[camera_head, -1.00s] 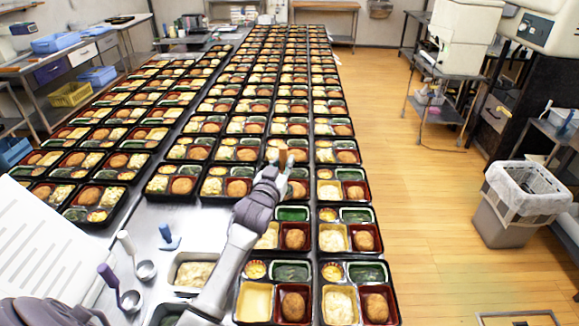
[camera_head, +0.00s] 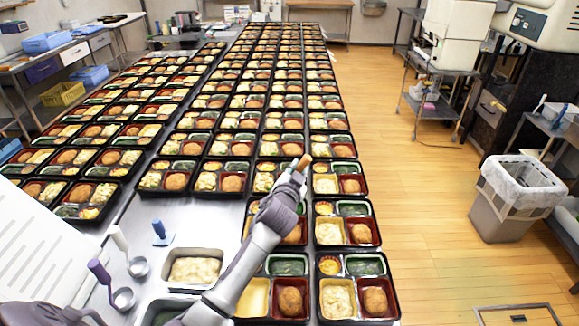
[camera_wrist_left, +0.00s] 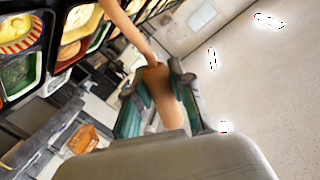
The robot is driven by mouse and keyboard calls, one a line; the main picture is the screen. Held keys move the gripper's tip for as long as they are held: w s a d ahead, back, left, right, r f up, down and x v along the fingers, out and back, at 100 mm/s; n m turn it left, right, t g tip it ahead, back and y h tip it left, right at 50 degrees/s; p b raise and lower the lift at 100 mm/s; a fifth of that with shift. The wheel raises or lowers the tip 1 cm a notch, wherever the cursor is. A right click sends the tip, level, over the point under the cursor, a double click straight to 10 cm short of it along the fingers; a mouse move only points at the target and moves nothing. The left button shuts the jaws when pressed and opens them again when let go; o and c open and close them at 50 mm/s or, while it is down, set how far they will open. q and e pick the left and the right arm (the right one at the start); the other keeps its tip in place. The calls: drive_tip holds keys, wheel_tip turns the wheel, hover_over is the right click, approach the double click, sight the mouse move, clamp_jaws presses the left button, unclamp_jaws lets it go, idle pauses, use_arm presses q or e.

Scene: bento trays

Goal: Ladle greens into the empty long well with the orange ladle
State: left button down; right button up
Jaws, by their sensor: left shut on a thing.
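My left gripper (camera_head: 299,168) is shut on the orange handle (camera_head: 304,162) of the ladle, above the tray columns. In the left wrist view the handle (camera_wrist_left: 160,95) is between the fingers and its thin shaft (camera_wrist_left: 125,22) runs to the upper left. The ladle's bowl is out of sight. The near right trays (camera_head: 319,262) have long wells of dark greens (camera_head: 364,265). The arm hides part of the tray column to the left. I cannot single out an empty long well. A greens pan (camera_head: 160,312) is partly visible at the bottom. My right gripper is not in view.
A steel pan of pale salad (camera_head: 195,269) stands on the steel table.

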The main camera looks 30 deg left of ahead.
use_arm(q)
drive_tip(key=d+f+m, duration=0.1)
drive_tip(key=w+d+f+m+g, duration=0.1)
drive_tip(key=m, duration=0.1)
drive_tip(key=w+d+f+m+y, duration=0.1)
drive_tip(key=d+f, duration=0.1)
drive_tip(key=shift+m, duration=0.4)
drive_tip(key=shift+w+d+f+m+g+y, duration=0.15)
drive_tip(key=shift+d+f+m+g+y, duration=0.1)
drive_tip(key=shift+d+f+m, duration=0.25)
drive_tip(key=shift+w+d+f+m+g+y, duration=0.15)
drive_tip(key=shift+d+f+m+g+y, duration=0.1)
drive_tip(key=shift+f+m, duration=0.35)
idle(0.3)
